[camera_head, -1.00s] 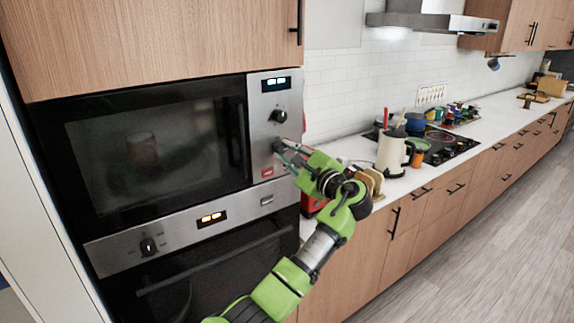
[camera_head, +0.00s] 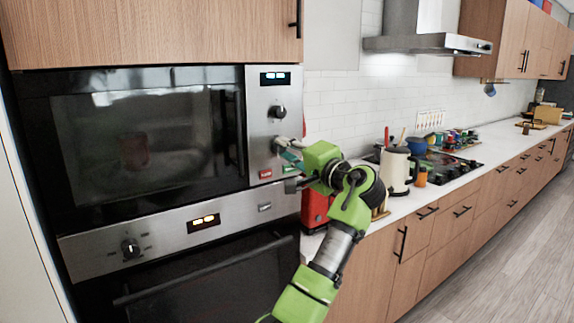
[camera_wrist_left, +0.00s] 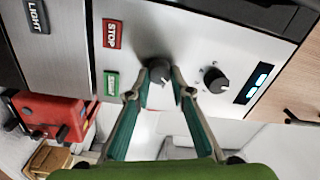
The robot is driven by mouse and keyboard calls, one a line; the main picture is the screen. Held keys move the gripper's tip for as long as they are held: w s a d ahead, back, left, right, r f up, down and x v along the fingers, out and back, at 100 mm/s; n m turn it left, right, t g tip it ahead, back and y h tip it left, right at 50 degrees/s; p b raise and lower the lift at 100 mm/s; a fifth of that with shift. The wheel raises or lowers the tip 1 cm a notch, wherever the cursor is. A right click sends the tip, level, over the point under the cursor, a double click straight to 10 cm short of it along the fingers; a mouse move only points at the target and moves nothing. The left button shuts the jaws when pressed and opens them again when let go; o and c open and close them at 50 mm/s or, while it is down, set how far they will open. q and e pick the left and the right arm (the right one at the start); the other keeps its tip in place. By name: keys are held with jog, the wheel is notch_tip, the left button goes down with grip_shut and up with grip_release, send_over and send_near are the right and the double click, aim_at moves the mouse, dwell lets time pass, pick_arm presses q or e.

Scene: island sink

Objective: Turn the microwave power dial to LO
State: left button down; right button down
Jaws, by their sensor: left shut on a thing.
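The microwave (camera_head: 140,135) is built into the cabinet, with a steel control panel (camera_head: 262,100) on its right side. An upper black dial (camera_head: 277,112) sits below the lit display; it also shows in the left wrist view (camera_wrist_left: 214,80). My left gripper (camera_head: 281,148) is at the lower dial (camera_wrist_left: 158,71). In the left wrist view its fingertips (camera_wrist_left: 159,78) lie on both sides of that dial, shut on it. The dial labels are too small to read, so I cannot tell its setting. My right gripper is not in view.
Red STOP (camera_wrist_left: 112,33) and green START (camera_wrist_left: 111,84) buttons sit close to the left gripper's finger. An oven (camera_head: 200,275) with its own dial (camera_head: 130,249) is below. A red appliance (camera_head: 315,205) and a kettle (camera_head: 395,170) stand on the counter at right.

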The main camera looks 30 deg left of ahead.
pick_arm(q)
jog(key=n+b, duration=0.1)
jog(key=n, duration=0.1)
jog(key=n+b, duration=0.1)
jog(key=b, duration=0.1)
jog(key=shift+f+n, duration=0.3)
jog(key=shift+n, duration=0.1)
jog(key=shift+r+n+g+b, duration=0.1)
jog(key=shift+n+g+b, duration=0.2)
jog(key=shift+n+b, duration=1.1)
jog(key=shift+n+p, duration=0.3)
jog(key=shift+n, duration=0.1)
jog(key=c, duration=1.8)
grip_release()
jog(key=shift+c, duration=0.2)
jog(key=shift+o, duration=0.3)
jog(key=shift+r, duration=0.1)
jog(key=shift+r, duration=0.1)
